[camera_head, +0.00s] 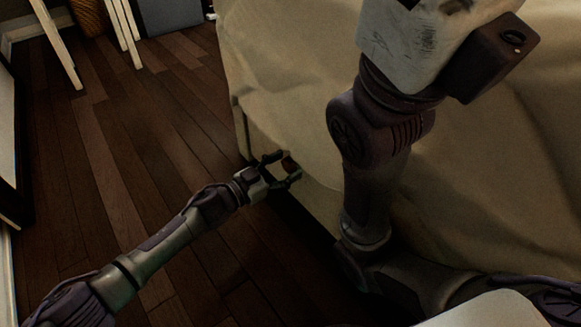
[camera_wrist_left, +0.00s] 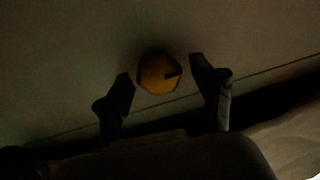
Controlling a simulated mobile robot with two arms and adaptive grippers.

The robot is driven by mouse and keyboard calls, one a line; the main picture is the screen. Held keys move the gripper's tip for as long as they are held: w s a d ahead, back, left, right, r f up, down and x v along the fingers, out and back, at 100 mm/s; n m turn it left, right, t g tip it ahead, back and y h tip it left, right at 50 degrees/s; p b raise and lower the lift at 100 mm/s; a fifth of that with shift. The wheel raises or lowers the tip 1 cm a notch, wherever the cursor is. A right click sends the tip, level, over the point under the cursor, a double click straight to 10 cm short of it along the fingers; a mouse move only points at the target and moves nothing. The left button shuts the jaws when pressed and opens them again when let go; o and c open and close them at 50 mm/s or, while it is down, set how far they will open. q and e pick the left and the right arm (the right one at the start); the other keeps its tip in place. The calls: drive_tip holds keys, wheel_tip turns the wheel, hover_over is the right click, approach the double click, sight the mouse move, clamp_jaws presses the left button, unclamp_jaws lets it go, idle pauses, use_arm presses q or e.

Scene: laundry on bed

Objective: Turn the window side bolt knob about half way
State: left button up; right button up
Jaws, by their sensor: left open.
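The bolt knob (camera_wrist_left: 157,74) is a rounded orange-yellow knob with a dark mark on its right side, on the pale side of the bed. In the head view it shows as a small reddish-brown spot (camera_head: 289,164) between the fingers. My left gripper (camera_head: 286,169) is open at the bed's side. In the left wrist view its two fingers (camera_wrist_left: 163,78) stand to either side of the knob, with gaps visible on both sides. Whether the fingertips reach past the knob's face, I cannot tell. My right arm crosses the right of the head view; its gripper is out of frame.
The bed (camera_head: 290,70) with its beige cover fills the right of the head view. A dark gap runs under its side. The wooden floor (camera_head: 130,170) to the left is clear. Pale wooden legs (camera_head: 128,35) and a wicker basket (camera_head: 90,18) stand at the back left.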

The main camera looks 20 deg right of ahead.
use_arm(q)
drive_tip(key=c, duration=1.1)
